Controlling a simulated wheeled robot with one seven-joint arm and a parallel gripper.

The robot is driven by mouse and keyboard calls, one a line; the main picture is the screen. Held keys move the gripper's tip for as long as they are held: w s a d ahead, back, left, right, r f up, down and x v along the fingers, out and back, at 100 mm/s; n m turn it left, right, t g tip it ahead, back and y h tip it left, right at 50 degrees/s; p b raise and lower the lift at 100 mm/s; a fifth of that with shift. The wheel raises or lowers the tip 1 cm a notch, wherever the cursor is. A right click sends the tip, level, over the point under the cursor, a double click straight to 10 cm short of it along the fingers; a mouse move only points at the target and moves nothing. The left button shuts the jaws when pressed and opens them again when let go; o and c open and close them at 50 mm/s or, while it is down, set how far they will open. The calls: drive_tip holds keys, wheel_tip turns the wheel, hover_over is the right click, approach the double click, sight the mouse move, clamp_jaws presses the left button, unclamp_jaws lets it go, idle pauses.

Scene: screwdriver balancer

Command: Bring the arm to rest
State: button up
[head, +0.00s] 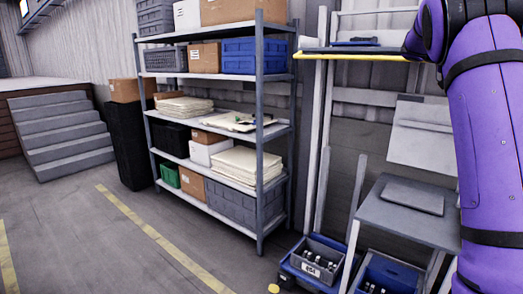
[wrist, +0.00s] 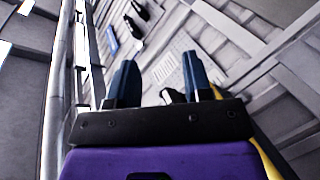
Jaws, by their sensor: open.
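My gripper (wrist: 157,68) shows in the wrist view, its two dark blue fingers apart with nothing seen held between them. Behind the fingers is a steeply tilted view of pale panels and rails. My purple arm (head: 490,130) fills the right side of the head view, and my gripper is outside that view. No screwdriver can be made out for sure; small dark objects (wrist: 137,18) beyond the fingers are too small to name.
A grey shelf rack (head: 259,130) with boxes stands at the centre left. A workstation with a yellow-edged upper shelf (head: 340,56) and a grey seat-like surface (head: 390,215) stands close to my arm. Blue bins (head: 385,275) sit low there. The floor (head: 85,240) at the left is clear.

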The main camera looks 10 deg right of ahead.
drive_tip(key=s+a+f+n+t+y, duration=0.4)
drive_tip(key=s+a, duration=0.5)
drive_tip(key=a, duration=0.6)
drive_tip(key=s+a+f+n+t+y, duration=0.4)
drive_tip(key=s+a+f, duration=0.4)
drive_tip(key=a, duration=0.6)
drive_tip(key=s+a+f+n+t+y, duration=0.4)
drive_tip(key=s+a, duration=0.6)
drive_tip(key=a, duration=0.5)
wheel_tip(320, 180, down, 2)
drive_tip(key=shift+s+a+f+n+t+y, duration=0.25)
drive_tip(key=shift+a+n+t+y, duration=0.15)
drive_tip(key=shift+n+t, duration=0.5)
